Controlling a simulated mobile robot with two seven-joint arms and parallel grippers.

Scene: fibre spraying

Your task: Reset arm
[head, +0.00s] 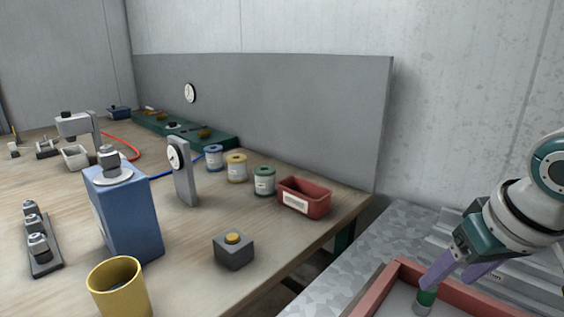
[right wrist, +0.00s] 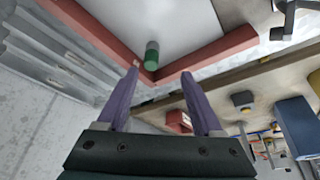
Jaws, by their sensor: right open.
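My right gripper (head: 450,280), with purple fingers, hangs over the corner of a red-rimmed tray at the lower right of the head view. In the right wrist view its two fingers (right wrist: 160,74) are spread apart with nothing between them. A small green and grey cylinder (head: 426,297) stands in the tray by the fingertips. In the right wrist view the cylinder (right wrist: 152,56) is just beyond the fingertips, near the tray corner. My left gripper is not in view.
The red tray rim (head: 385,285) stands on a grey metal surface (head: 340,285). The wooden table (head: 195,270) to the left holds a blue block (head: 128,220), a yellow cup (head: 118,290), a grey button box (head: 233,252), a red bin (head: 304,197) and several spools (head: 264,182).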

